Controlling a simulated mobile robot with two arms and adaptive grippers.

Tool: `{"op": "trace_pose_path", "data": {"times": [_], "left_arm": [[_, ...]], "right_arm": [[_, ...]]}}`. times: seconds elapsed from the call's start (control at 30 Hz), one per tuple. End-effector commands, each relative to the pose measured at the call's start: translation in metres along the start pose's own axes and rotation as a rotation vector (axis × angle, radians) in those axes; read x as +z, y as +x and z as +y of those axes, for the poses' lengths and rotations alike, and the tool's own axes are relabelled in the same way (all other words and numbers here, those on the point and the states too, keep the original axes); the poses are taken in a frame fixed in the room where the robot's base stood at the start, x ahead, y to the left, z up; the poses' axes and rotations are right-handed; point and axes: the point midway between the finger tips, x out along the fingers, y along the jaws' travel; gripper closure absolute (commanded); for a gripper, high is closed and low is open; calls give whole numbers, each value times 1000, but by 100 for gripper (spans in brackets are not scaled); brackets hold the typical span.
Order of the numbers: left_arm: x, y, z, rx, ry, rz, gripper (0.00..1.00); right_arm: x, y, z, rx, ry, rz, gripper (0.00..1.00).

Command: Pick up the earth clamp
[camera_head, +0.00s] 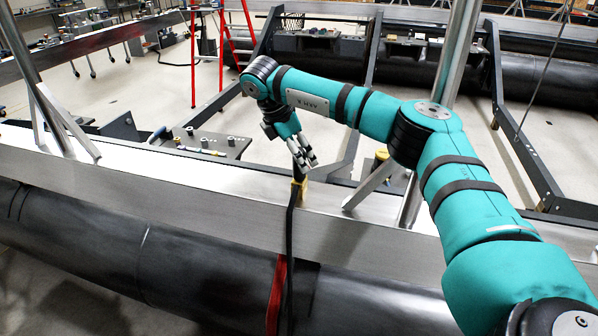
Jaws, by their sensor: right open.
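The earth clamp appears to be the small yellow piece (299,190) at the edge of the silver beam (210,205), with a black cable (291,240) running down from it over the beam's face. It is small, and its jaws cannot be made out. My right gripper (304,162) is just above the yellow piece, pointing down, with its grey fingers apart. The fingers overlap the top of the piece and cable in the picture; I cannot tell whether they touch. Nothing is clearly held. My left gripper is out of view.
A large black pontoon float (190,265) lies below the beam, with a red strap (276,295) near the cable. A grey plate with small fittings (205,143) is behind the beam. Metal posts and braces (372,187) rise nearby. A red stepladder (222,50) stands farther back.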

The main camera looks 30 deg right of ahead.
Motion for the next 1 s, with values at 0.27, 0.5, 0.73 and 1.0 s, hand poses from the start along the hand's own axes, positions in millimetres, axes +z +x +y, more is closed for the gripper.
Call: {"op": "trace_pose_path", "data": {"times": [0.27, 0.5, 0.73, 1.0], "left_arm": [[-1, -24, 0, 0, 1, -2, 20], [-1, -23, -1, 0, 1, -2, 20], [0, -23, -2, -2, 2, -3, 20], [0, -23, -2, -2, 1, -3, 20]], "right_arm": [[1, 33, 0, -3, 0, -2, 42], [0, 36, 1, -1, 0, -1, 42], [0, 36, 1, -1, 0, -1, 70], [0, 36, 1, 0, 1, 0, 100]]}}
